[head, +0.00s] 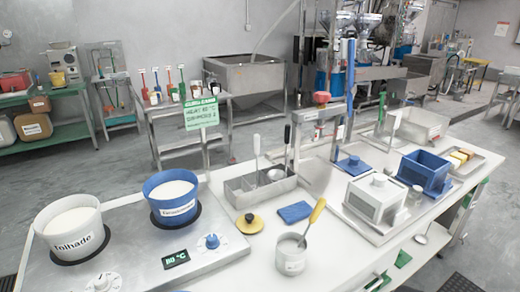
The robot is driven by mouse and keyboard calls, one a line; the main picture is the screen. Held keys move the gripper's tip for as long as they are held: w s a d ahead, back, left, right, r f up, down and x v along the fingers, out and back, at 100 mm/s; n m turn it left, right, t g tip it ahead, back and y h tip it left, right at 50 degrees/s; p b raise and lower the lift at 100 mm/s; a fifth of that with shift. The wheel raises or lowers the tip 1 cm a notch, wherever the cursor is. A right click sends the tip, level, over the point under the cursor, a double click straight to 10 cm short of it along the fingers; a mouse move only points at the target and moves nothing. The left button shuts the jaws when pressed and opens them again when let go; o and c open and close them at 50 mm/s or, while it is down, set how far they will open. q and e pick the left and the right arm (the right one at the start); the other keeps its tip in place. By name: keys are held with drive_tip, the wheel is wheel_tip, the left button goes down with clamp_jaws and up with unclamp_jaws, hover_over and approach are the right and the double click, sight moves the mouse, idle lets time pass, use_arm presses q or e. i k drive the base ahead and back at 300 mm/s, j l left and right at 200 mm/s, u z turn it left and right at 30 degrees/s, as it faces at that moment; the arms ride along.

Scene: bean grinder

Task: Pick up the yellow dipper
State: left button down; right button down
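The yellow dipper (317,212) leans in a small white cup (291,262) near the front of the white table. Its yellow handle points up and to the right, and its lower end is hidden inside the cup. Neither of my grippers is in the head view, so nothing is seen touching the dipper.
A hot plate (140,262) with a white pot (70,232) and a blue pot (172,197) is on the left.

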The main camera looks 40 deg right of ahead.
sight(322, 203)
drive_tip(key=z, duration=1.8)
